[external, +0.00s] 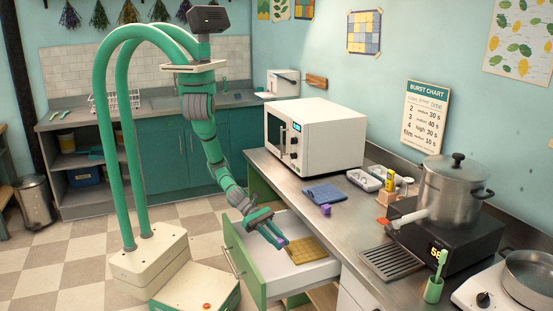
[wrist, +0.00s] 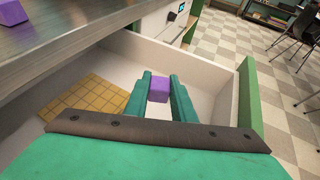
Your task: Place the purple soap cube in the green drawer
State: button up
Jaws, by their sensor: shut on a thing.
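My gripper (external: 282,244) reaches down over the open green drawer (external: 243,262). In the wrist view its two teal fingers (wrist: 159,84) are shut on a purple soap cube (wrist: 158,91). The cube is between the fingertips, within the outline of the white drawer interior (wrist: 212,75). I cannot tell whether it touches the drawer floor. In the external view the held cube is mostly hidden by the fingers. A second purple cube (external: 326,210) sits on the steel counter by a blue cloth; it also shows in the wrist view (wrist: 16,14).
A yellow gridded mat (external: 308,248) lies in the drawer beside the gripper. The counter (external: 350,233) edge overhangs the drawer's back side. A folded blue cloth (external: 324,194), a white microwave (external: 314,137) and a pot (external: 451,190) stand on the counter.

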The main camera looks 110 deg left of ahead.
jog(key=shift+d+f, duration=0.1)
jog(key=shift+f, duration=2.8)
jog(key=shift+f, duration=0.15)
jog(key=shift+f, duration=0.3)
jog(key=shift+f, duration=0.15)
jog(key=o, duration=1)
jog(key=shift+r, duration=0.2)
jog(key=v, duration=0.3)
jog(key=shift+w+r, duration=0.1)
jog(key=shift+r, duration=0.25)
notch_tip(320, 180, up, 7)
jog(key=shift+r, duration=0.1)
